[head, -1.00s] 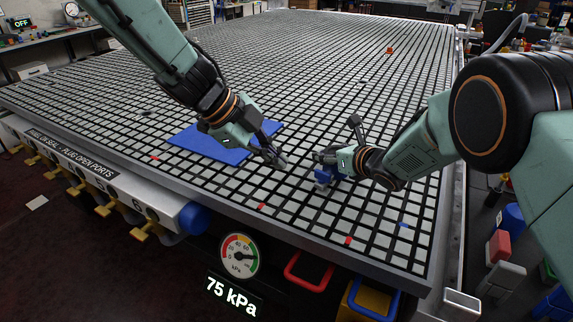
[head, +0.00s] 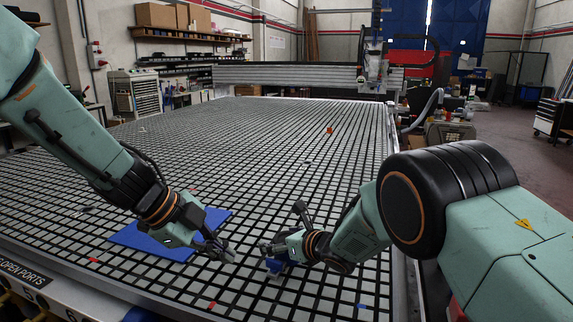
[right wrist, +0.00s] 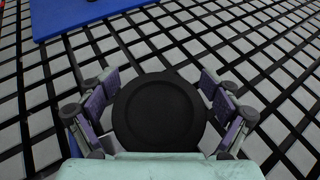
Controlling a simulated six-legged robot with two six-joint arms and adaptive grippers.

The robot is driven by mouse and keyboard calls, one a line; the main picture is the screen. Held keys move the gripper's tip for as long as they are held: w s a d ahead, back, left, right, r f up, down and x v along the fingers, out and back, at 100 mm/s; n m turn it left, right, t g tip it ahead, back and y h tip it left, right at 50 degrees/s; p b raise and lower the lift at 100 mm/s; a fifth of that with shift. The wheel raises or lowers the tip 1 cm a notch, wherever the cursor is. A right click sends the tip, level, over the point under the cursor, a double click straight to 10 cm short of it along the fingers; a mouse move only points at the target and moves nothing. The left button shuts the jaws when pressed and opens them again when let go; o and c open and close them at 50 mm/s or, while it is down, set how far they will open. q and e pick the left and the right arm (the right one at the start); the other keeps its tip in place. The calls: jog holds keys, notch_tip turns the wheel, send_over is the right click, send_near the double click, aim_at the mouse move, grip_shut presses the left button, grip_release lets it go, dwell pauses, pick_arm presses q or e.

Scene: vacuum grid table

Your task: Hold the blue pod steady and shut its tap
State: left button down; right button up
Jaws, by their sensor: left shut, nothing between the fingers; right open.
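The blue pod (head: 284,267) stands on the grid table under my right gripper, mostly covered by it in the head view. I cannot make out its tap. My right gripper (head: 266,248) is open at the pod. In the right wrist view, the parted purple-padded fingers of my right gripper (right wrist: 160,103) stand either side of a round black disc (right wrist: 158,112); I cannot tell whether this is the pod's top. My left gripper (head: 231,255) is shut and empty, just left of the pod and apart from it.
A flat blue panel (head: 168,240) lies on the grid table (head: 250,140), partly under my left arm. Small red pieces (head: 330,130) and a small blue piece (head: 361,306) are scattered about. The far table is mostly clear. A gantry machine (head: 377,62) stands behind it.

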jog(key=v, duration=1.2)
jog(key=shift+d, duration=0.1)
jog(key=x, duration=1.1)
jog(key=shift+w+a+f, duration=0.25)
jog(key=shift+w+a, duration=0.15)
jog(key=shift+a, duration=0.05)
pick_arm(q)
jog(key=shift+w+d+f, duration=0.15)
jog(key=shift+d+f, duration=0.15)
jog(key=shift+f, duration=0.15)
pick_arm(e)
jog(key=shift+d+r, duration=0.1)
